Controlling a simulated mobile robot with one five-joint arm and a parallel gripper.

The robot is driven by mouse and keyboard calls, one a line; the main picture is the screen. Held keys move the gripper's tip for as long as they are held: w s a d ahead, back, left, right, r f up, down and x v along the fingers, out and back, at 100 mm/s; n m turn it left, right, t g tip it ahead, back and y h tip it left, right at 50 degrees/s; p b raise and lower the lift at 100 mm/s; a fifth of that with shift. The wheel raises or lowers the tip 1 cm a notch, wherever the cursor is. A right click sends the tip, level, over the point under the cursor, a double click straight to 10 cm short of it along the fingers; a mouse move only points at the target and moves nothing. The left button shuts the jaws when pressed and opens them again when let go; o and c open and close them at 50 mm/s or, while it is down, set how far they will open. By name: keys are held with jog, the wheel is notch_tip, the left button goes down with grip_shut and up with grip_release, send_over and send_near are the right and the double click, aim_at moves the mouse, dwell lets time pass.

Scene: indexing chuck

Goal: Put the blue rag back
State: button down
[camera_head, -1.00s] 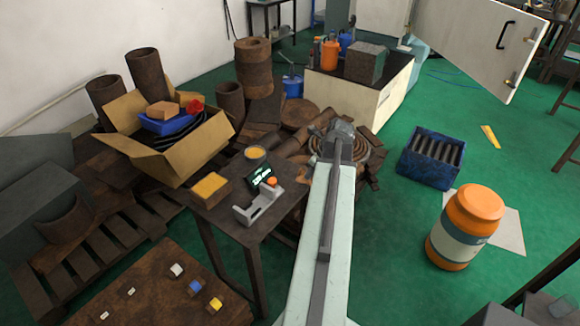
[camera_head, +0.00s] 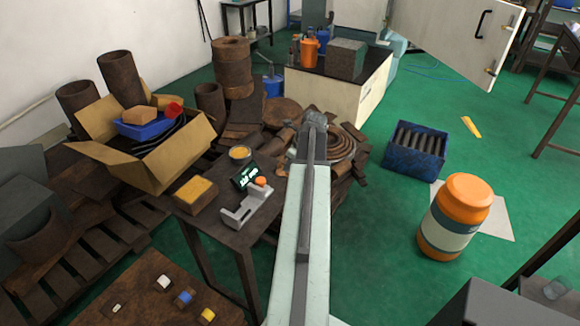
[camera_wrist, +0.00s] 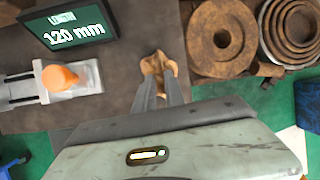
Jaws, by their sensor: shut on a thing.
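My gripper (camera_wrist: 160,78) shows in the wrist view with its two dark fingers close together. They are shut on a small tan, crumpled-looking thing (camera_wrist: 158,66). It is over or just above the dark table, right of the 120 mm display (camera_wrist: 72,25). I cannot tell whether it touches the table. No clearly blue rag shows in either view. The display (camera_head: 246,175) and a grey fixture (camera_head: 247,207) with an orange knob stand on the dark table (camera_head: 228,235).
A cardboard box (camera_head: 180,155) holding a blue tray (camera_head: 143,128) is at left. A brown ring (camera_wrist: 253,45) and nested rings (camera_wrist: 295,30) lie beyond the gripper. A blue crate (camera_head: 415,155) and orange barrel (camera_head: 457,215) stand at right. Green floor is clear between them and my arm.

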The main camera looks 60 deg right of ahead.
jog(key=c, duration=1.4)
grip_release()
jog(key=shift+f, duration=0.1)
jog(key=p+v, duration=1.1)
jog(key=v, duration=0.1)
